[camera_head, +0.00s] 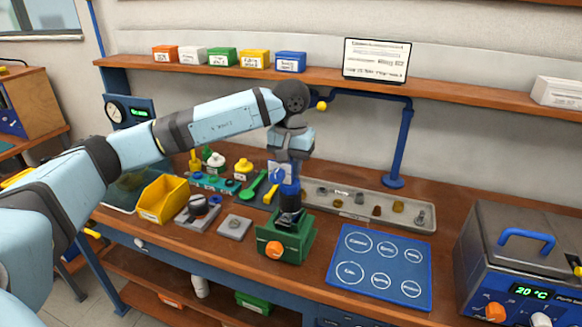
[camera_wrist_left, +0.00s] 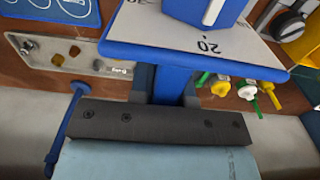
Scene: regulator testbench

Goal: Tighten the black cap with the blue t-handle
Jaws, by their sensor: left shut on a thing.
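My left gripper (camera_head: 286,168) comes down over the green vise-like fixture (camera_head: 272,238) on the bench. In the left wrist view my left gripper (camera_wrist_left: 168,88) is shut on the blue t-handle (camera_wrist_left: 173,80), whose flat, white-faced part reads "20". In the head view the blue t-handle (camera_head: 290,189) stands about upright directly over a black cap-like part (camera_head: 290,216) in the fixture. They look in line and close together; I cannot tell whether they touch. The cap's top is hidden. My right gripper is in neither view.
An orange knob (camera_head: 274,249) sits on the fixture's front. A blue mat (camera_head: 380,267) with circles lies to the right, a grey tray (camera_head: 420,216) of small parts behind. A yellow bin (camera_head: 163,199) and grey plate (camera_head: 235,227) are left. A temperature box (camera_head: 520,262) stands far right.

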